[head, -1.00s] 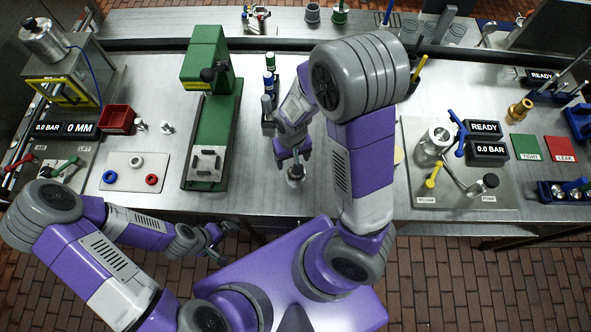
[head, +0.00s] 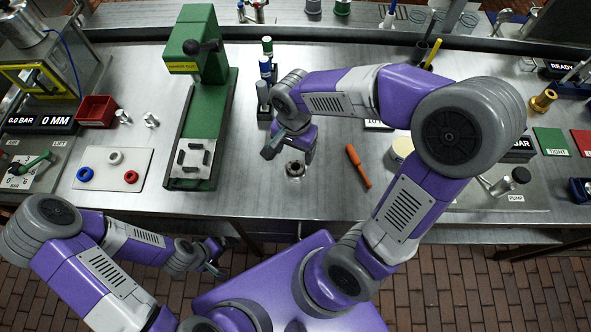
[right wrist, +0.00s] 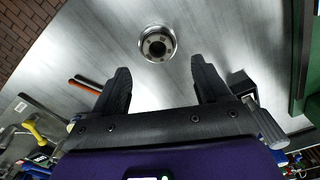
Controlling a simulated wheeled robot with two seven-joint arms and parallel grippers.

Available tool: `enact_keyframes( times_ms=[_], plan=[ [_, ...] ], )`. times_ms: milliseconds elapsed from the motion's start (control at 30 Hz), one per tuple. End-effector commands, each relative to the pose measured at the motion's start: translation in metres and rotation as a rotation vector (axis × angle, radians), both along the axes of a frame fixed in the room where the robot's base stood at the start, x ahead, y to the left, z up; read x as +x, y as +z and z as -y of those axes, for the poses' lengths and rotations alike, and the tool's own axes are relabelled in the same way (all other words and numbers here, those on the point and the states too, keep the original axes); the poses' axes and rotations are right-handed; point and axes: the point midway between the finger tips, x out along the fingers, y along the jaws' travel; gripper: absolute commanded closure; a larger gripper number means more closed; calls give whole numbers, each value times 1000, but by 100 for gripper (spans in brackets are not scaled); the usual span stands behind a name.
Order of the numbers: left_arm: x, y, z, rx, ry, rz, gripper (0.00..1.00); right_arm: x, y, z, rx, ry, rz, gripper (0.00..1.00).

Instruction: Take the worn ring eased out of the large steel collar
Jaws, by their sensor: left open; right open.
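The large steel collar (head: 295,168) stands on the bench top in front of my right gripper (head: 291,147). In the right wrist view the steel collar (right wrist: 157,43) is a round metal piece with a dark centre, lying ahead of and between the fingertips, apart from them. A worn ring inside it is too small to tell apart. My right gripper (right wrist: 162,80) is open with nothing between its fingers. My left gripper (head: 214,258) is open and empty in front of the bench's front edge.
A green press (head: 205,110) stands left of the collar. An orange-handled tool (head: 358,165) lies to its right. The bench around the collar is clear.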

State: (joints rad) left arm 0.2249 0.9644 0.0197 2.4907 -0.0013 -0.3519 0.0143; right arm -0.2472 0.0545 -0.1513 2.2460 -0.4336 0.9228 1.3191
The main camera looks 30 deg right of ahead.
Motion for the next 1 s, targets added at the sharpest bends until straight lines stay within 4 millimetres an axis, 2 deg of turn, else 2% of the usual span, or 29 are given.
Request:
enact_keyframes(
  times_ms=[433, 533, 767, 1000],
  plan=[
    [0, -16, 0, 0, 0, 0, 5, -3, -61, 4, 0, 3, -5, 25],
    [0, -17, 0, 0, 0, 0, 5, -2, -67, 4, 1, 3, -3, 25],
    [0, -16, 0, 0, 0, 0, 5, -2, -67, 4, 2, 3, -1, 25],
    [0, -16, 0, 0, 0, 0, 5, -2, -67, 4, 2, 3, -1, 60]
  ],
)
